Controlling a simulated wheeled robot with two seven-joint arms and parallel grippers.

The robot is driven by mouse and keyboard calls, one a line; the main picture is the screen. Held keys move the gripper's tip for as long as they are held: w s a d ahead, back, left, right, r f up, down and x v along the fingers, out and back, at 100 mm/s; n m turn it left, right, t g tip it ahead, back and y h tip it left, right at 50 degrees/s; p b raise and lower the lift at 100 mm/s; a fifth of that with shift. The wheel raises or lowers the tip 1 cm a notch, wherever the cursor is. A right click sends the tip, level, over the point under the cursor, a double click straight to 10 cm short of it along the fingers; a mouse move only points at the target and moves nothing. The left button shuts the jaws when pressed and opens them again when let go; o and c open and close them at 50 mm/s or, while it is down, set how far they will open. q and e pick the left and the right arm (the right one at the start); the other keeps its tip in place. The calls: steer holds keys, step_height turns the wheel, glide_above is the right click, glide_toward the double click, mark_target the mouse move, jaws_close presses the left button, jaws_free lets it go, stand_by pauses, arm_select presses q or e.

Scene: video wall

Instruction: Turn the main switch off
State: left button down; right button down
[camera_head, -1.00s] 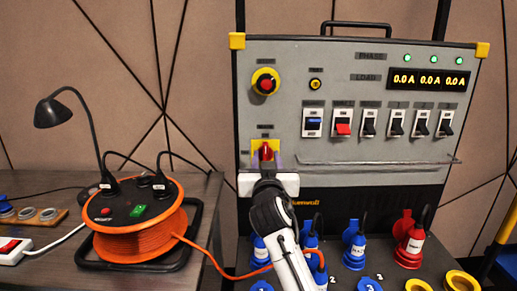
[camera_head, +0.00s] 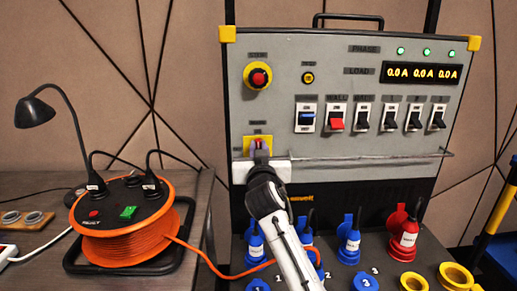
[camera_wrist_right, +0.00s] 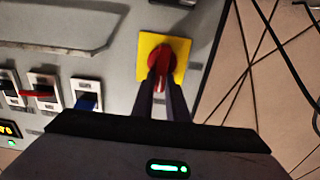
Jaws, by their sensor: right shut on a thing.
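The main switch is a red rotary knob (camera_wrist_right: 160,62) on a yellow square plate (camera_head: 248,143), low on the left of the grey panel. My right gripper (camera_head: 260,151) is at the knob, and its fingers hide most of it in the head view. In the right wrist view, the two dark fingers of my right gripper (camera_wrist_right: 161,88) are shut on the knob's handle, one on each side. The handle lies in line with the fingers there. The left gripper is out of view.
A red emergency button (camera_head: 258,77) sits above the switch. A row of rocker switches (camera_head: 362,117) and a horizontal rail (camera_head: 370,160) are to the right. Blue and red plugs (camera_head: 404,240) stand below. An orange cable reel (camera_head: 125,240) is on the left table.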

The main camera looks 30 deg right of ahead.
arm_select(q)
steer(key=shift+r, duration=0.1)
arm_select(e)
steer(key=n+p, duration=0.2)
steer(key=n, duration=0.3)
steer(key=w+a+f+n+p, duration=0.1)
steer(key=n+p, duration=0.2)
steer(key=n, duration=0.2)
steer(key=a+n+p, duration=0.1)
steer(key=n+p, duration=0.1)
steer(key=n, duration=0.3)
steer(key=shift+w+f, duration=0.15)
steer(key=shift+f, duration=0.1)
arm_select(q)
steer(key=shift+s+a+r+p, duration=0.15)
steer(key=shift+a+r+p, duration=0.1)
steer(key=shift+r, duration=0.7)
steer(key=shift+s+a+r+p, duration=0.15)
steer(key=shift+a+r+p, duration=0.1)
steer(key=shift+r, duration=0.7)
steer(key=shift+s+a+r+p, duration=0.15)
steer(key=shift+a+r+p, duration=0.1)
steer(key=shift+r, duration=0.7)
arm_select(e)
steer(key=shift+f+n, duration=0.2)
steer(key=shift+n, duration=0.5)
steer(key=shift+f+n, duration=0.2)
steer(key=shift+n, duration=0.5)
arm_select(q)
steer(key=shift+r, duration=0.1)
